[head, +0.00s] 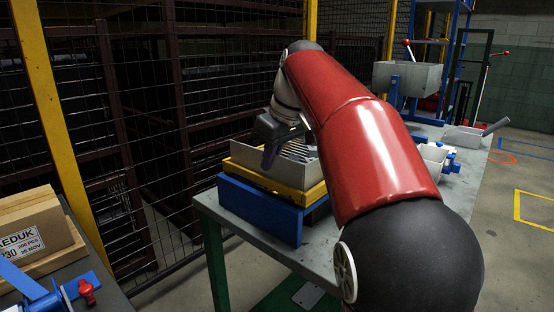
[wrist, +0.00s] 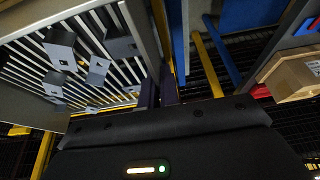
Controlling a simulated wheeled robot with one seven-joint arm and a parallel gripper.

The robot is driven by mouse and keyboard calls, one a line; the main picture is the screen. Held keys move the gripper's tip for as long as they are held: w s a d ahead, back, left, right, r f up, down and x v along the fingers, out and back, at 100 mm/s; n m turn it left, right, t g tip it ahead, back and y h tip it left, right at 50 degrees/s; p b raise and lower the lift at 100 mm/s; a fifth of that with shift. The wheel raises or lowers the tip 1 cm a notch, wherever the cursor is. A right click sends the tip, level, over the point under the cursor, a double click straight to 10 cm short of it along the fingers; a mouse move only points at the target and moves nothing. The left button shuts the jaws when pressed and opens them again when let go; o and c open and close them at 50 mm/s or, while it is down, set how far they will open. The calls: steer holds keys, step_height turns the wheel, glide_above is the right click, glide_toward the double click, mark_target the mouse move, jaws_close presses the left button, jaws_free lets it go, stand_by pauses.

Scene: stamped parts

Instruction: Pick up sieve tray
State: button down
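The sieve tray (head: 322,167) is a grey, shallow, walled box with a slatted bottom. It sits on a yellow frame over a blue base on the table. In the wrist view the tray (wrist: 141,30) fills the upper left, with several small grey stamped parts on its slats. My gripper (head: 268,158) points down at the tray's near left wall. In the wrist view the dark fingers (wrist: 160,90) are close together, with the wall's edge running in between them. The grip seems shut on this wall. My red arm hides part of the tray's right side.
The yellow frame (head: 273,184) and blue base (head: 258,211) stand at the end of the grey table (head: 240,229). A mesh fence (head: 150,100) rises close behind. A carton (head: 35,230) is at left. A grey hopper (head: 408,78) and small bins stand farther right.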

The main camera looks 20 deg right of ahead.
step_height(320, 180, up, 9)
steer(key=shift+r+p, duration=0.15)
steer(key=shift+p, duration=0.5)
steer(key=shift+d, duration=0.1)
